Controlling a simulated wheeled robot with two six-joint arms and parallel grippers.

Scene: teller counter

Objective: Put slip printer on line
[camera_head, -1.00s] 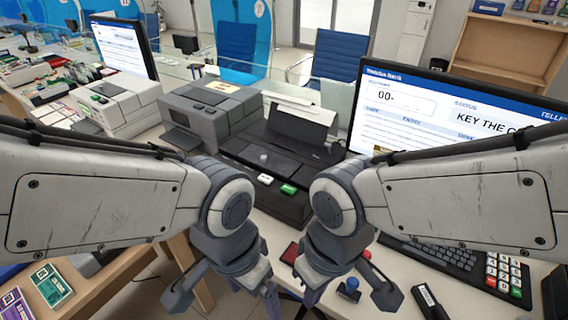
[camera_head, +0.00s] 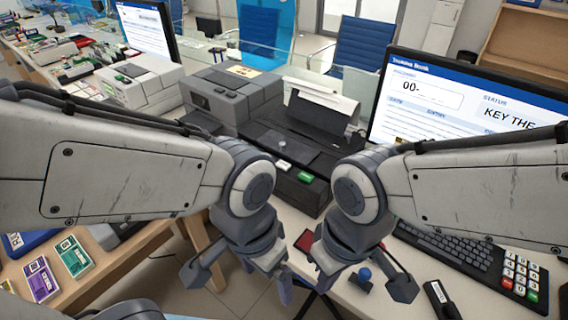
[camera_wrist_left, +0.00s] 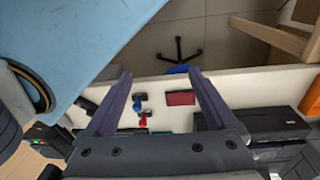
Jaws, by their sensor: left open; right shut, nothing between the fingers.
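The slip printer, a black unit (camera_head: 273,150) with a white sheet standing in its back (camera_head: 320,105), sits on the counter beyond my arms. A white button (camera_head: 284,164) and a green button (camera_head: 305,177) are on its front edge; their lettering is too small to read. My left gripper (camera_head: 283,290) hangs in front of the printer, below its buttons. In the left wrist view its fingers (camera_wrist_left: 163,100) are apart with nothing held. My right gripper (camera_head: 310,288) hangs close to the right of it, shut and empty, its fingertips partly hidden. Neither gripper touches the printer.
A grey printer (camera_head: 232,97) stands left of the slip printer, a monitor (camera_head: 455,105) right. A keyboard (camera_head: 445,245), a red pad (camera_head: 306,241) and a blue-knobbed stamp (camera_head: 364,275) lie near the right arm. Open floor (camera_head: 240,300) shows below the counter edge.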

